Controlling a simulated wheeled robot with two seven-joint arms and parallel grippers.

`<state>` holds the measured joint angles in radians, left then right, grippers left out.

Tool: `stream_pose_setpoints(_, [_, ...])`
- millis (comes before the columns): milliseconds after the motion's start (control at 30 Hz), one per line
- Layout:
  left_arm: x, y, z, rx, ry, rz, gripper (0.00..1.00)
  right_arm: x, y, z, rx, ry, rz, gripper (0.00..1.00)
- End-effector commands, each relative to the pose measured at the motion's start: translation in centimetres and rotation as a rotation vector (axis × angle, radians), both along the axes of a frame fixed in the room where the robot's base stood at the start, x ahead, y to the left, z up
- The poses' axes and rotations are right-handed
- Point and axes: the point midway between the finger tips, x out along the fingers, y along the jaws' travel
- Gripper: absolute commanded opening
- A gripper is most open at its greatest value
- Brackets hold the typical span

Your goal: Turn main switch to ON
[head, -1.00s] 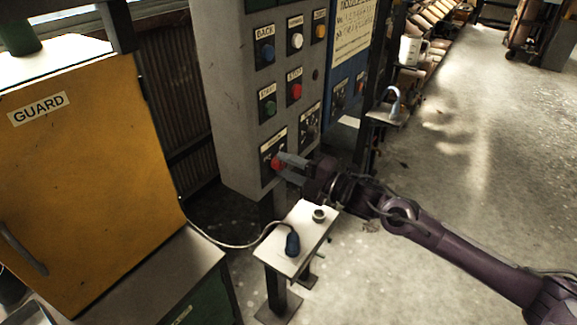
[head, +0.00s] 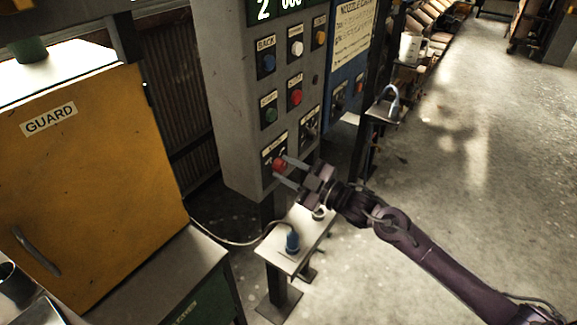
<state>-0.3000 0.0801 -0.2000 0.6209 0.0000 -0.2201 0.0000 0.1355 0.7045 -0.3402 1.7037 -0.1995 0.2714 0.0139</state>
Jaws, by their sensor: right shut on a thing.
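The main switch (head: 279,164) is a red knob on a dark plate at the bottom left of the grey control panel (head: 233,110). The label above it is too small to read. My right gripper (head: 281,170) comes in from the lower right. Its two fingers are at the knob, one above and one below, and it is shut on it. The fingers partly cover the plate, and I cannot tell which position the knob points to. My left gripper is not in view.
Several buttons and another selector (head: 309,128) sit above and beside the switch. A small white stand (head: 290,262) with a blue corded device (head: 292,241) is below. A yellow guard cabinet (head: 95,190) fills the left. A padlock (head: 391,98) is to the right.

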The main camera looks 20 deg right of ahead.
Motion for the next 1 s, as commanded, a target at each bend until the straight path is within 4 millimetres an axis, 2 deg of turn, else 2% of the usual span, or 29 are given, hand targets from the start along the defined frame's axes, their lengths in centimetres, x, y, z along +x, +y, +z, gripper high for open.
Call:
stream_pose_setpoints(300, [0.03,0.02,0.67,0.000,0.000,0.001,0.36,-0.03,0.00,-0.09,0.075,0.062,-0.001,0.09])
stream_pose_setpoints(767, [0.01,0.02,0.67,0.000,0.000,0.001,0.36,-0.04,0.02,-0.15,0.085,0.070,0.000,0.09])
stream_pose_setpoints(800, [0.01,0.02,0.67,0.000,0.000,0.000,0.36,-0.04,0.02,-0.15,0.085,0.070,0.000,0.33])
stream_pose_setpoints(967, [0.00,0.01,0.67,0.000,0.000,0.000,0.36,-0.04,0.03,-0.12,0.085,0.069,0.000,0.53])
stream_pose_setpoints(1000, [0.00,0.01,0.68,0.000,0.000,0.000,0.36,-0.03,0.02,-0.10,0.085,0.069,0.000,0.53])
